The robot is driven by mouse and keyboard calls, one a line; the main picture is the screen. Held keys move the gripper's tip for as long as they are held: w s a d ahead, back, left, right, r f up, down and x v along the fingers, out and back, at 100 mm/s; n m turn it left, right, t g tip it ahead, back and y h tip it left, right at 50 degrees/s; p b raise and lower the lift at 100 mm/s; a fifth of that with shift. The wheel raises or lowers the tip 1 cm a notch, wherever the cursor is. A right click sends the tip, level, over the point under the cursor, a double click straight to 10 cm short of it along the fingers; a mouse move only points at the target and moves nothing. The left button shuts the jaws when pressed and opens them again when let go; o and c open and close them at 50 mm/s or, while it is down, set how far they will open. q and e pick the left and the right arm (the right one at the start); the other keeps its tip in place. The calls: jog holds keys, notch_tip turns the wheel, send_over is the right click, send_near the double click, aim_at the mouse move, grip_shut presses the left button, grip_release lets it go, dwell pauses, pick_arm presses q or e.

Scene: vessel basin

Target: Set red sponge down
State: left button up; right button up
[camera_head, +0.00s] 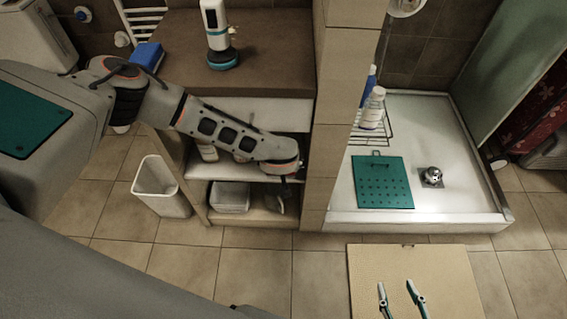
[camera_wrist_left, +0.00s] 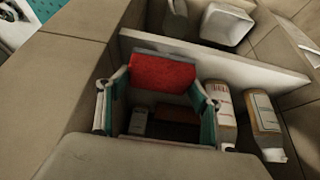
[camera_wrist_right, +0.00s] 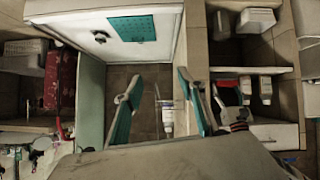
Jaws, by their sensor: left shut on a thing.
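The red sponge (camera_wrist_left: 163,73) is a flat red block between the two fingers of my left gripper (camera_wrist_left: 159,80) in the left wrist view. My left gripper is shut on it. The sponge is inside the open shelf compartment, close to a pale shelf board (camera_wrist_left: 215,58). I cannot tell whether it touches a surface. In the head view my left arm reaches into the cabinet, and the sponge is not visible there. My right gripper (camera_head: 400,289) is open and empty above a beige board at the bottom. Its parted fingers also show in the right wrist view (camera_wrist_right: 160,85).
Bottles (camera_wrist_left: 220,108) stand beside my left gripper in the compartment. A white container (camera_head: 230,197) sits on the lower shelf. A white bin (camera_head: 160,187) stands left of the cabinet. A tiled partition (camera_head: 340,120) separates the shelves from the shower basin (camera_head: 440,140).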

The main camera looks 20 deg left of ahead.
pick_arm(q)
jog(key=shift+w, duration=0.3)
jog(key=shift+w+r, duration=0.1)
jog(key=shift+w, duration=0.1)
jog(key=shift+w+a, duration=0.25)
jog(key=shift+w, duration=0.15)
notch_tip(320, 180, down, 3)
jog(key=shift+s+f+b, duration=0.1)
jog(key=shift+s+b, duration=0.05)
jog(key=shift+b, duration=0.75)
jog(key=shift+f, duration=0.4)
jog(key=shift+w+r, duration=0.25)
jog(key=shift+r, duration=0.1)
jog(key=shift+c, duration=0.3)
jog(key=shift+f, duration=0.25)
jog(key=o, duration=0.6)
jog(key=shift+c, duration=0.2)
pick_arm(e)
jog(key=shift+a+f, duration=0.15)
jog(key=shift+a, duration=0.15)
